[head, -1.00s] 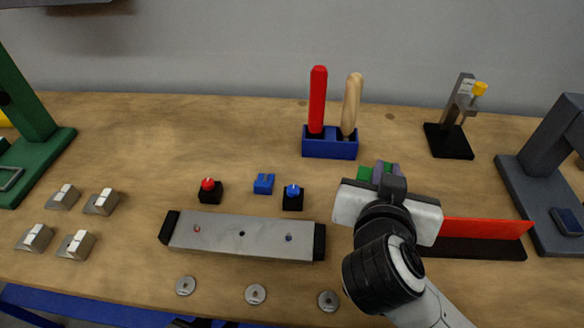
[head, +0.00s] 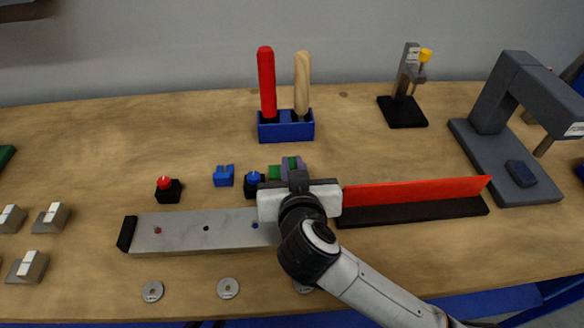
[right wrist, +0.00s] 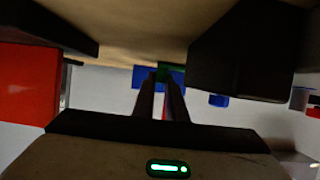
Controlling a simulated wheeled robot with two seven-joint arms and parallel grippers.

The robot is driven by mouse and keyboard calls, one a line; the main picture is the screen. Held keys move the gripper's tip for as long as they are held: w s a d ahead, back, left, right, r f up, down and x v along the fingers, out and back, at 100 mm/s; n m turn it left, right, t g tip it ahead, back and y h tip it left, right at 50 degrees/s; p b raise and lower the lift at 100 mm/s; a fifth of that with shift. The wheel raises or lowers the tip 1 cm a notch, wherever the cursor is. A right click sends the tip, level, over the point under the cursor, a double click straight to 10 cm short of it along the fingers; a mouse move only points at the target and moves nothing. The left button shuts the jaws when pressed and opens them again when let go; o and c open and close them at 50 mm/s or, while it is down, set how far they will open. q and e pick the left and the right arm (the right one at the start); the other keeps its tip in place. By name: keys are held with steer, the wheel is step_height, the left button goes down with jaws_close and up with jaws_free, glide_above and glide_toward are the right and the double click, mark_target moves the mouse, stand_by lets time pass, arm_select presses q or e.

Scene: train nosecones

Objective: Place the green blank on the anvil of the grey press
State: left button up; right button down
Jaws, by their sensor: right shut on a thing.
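The green blank (head: 275,172) shows just past my right gripper (head: 291,166) in the head view, left of and between the purple-grey fingers. In the right wrist view a green piece (right wrist: 164,70) shows at the tips of the shut fingers (right wrist: 162,80). The right gripper is shut on the blank over the middle of the bench, behind the grey bar's right end; the wrist hides part of it. The grey press (head: 497,90) stands at the far right, well apart from the gripper. Its dark blue anvil (head: 520,173) sits bare on the base. My left gripper is out of view.
A low red wall (head: 415,192) on a black base lies between gripper and press. A blue holder (head: 285,131) with two handles stands behind the gripper. A small clamp stand (head: 403,110) is at the back. Red and blue knobs lie left. The bench before the press is fairly clear.

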steer(key=shift+f, duration=0.15)
steer(key=c, duration=1.8)
jaws_free()
